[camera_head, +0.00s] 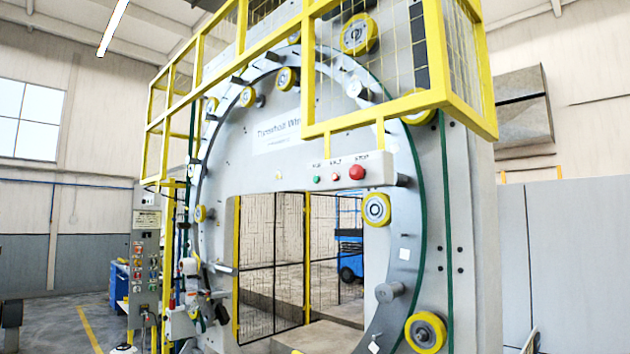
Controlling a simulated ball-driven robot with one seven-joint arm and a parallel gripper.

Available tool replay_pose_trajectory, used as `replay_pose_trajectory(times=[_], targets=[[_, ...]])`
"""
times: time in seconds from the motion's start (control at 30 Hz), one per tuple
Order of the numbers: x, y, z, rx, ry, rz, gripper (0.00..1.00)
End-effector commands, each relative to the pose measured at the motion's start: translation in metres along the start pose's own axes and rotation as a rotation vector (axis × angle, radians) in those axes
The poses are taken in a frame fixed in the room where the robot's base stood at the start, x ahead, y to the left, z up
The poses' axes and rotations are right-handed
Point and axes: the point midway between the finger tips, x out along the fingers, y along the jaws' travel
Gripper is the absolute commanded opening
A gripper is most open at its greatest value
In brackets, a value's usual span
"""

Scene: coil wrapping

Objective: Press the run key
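A light-grey control panel (283,184) is set across the wrapping machine's face, above its central opening. It carries a small green button (317,179) under a short blurred label that may read RUN; this looks like the run key. To its right are a small red button or lamp (336,177) and a larger red stop button (357,172). The panel is some distance away and nothing covers these buttons. My gripper is not visible in this view, so its opening and its place relative to the key cannot be seen.
The grey wrapping machine (455,210) has a large ring with yellow rollers (426,333). A yellow guard cage (395,105) juts out above the panel. A mesh gate (270,265) stands in the opening. A grey cabinet (144,262) stands left; open floor (60,325) lies further left.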

Motion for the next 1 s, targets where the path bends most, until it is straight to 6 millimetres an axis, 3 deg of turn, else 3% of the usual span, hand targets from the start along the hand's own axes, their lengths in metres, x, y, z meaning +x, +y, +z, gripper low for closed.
replay_pose_trajectory(times=[0.07, 0.2, 1.0], targets=[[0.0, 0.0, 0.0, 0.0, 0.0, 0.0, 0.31], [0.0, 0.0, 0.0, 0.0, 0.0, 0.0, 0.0], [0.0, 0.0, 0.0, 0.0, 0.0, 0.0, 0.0]])
